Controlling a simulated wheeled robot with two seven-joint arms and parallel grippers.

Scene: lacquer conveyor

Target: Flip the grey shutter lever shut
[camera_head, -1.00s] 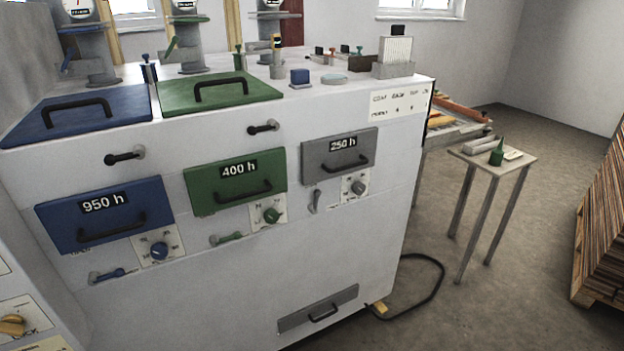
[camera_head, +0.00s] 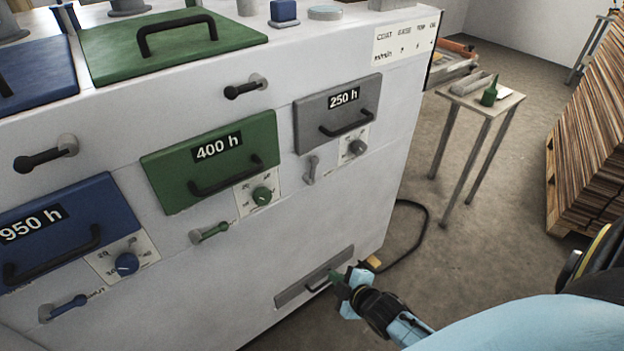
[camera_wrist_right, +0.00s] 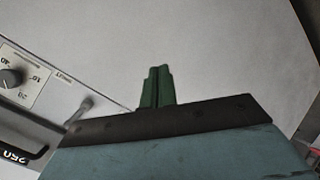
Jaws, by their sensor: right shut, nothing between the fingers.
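The grey shutter lever (camera_head: 311,170) is a small handle on the white machine's front, below the grey 250 h hatch (camera_head: 338,110) and left of its grey dial (camera_head: 357,147). It stands roughly upright. In the right wrist view the lever (camera_wrist_right: 82,108) shows left of the fingers, beside the dial plate. My right gripper (camera_head: 337,283) is shut and empty, its green fingers together. In the head view it is below and right of the lever, in front of the machine's lower grey drawer. In the wrist view its fingertips (camera_wrist_right: 157,86) are apart from the lever. My left gripper is out of view.
The green shutter lever (camera_head: 210,232) and blue shutter lever (camera_head: 64,307) lie nearly sideways under their hatches. Black handles (camera_head: 245,87) stick out from the machine. A small table (camera_head: 480,100) and a wood stack (camera_head: 590,150) stand to the right.

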